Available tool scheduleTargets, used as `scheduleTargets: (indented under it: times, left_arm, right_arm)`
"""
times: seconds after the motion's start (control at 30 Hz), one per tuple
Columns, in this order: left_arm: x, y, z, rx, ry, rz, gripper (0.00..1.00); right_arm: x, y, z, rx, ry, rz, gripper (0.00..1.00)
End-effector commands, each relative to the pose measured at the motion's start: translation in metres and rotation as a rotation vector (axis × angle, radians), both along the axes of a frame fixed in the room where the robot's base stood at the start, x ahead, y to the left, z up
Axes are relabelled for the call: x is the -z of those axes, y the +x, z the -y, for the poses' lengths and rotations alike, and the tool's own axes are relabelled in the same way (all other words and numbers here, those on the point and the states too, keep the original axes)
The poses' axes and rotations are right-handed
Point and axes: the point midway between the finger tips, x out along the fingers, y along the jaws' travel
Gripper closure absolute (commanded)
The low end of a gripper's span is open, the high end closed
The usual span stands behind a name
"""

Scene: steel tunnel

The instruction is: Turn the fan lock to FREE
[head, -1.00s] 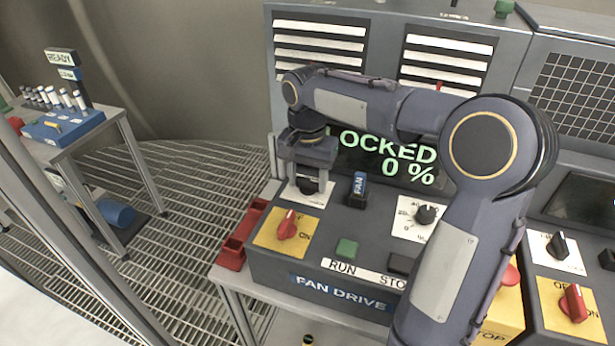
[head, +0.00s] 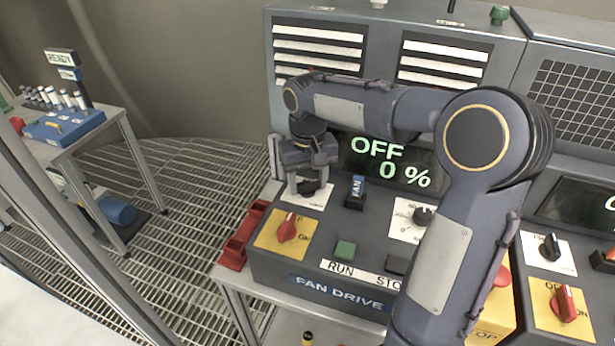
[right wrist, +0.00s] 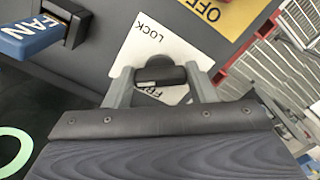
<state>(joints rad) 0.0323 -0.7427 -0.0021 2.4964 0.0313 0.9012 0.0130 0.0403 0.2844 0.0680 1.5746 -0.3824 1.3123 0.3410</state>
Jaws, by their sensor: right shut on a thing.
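The fan lock is a black knob (right wrist: 158,68) on a white plate (right wrist: 160,38) marked LOCK; a second, partly hidden label looks like FREE. My right gripper (head: 308,186) reaches down over the knob at the back left of the fan drive panel. In the right wrist view its two fingers (right wrist: 165,86) stand on either side of the knob, shut on it. In the head view the fingers hide most of the knob. The display (head: 390,160) behind reads OFF, 0 %. My left gripper is not in view.
A blue FAN tag (head: 357,187) in a black holder stands just right of the lock. A red switch (head: 287,230), green RUN button (head: 345,250) and black dial (head: 423,216) are nearby. A red tray (head: 237,250) sits left of the panel.

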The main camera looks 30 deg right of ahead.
Motion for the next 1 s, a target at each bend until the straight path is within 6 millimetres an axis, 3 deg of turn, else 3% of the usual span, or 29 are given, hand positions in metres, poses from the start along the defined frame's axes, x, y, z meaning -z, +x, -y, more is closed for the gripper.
scheduleTargets:
  times: [0.6, 1.0]
  left_arm:
    - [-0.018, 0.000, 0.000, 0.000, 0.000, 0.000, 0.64]
    - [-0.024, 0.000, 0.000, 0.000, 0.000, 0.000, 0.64]
  right_arm:
    - [-0.002, 0.001, 0.003, -0.578, 0.000, 0.003, 0.72]
    - [-0.002, 0.001, 0.004, -0.845, 0.000, 0.004, 0.72]
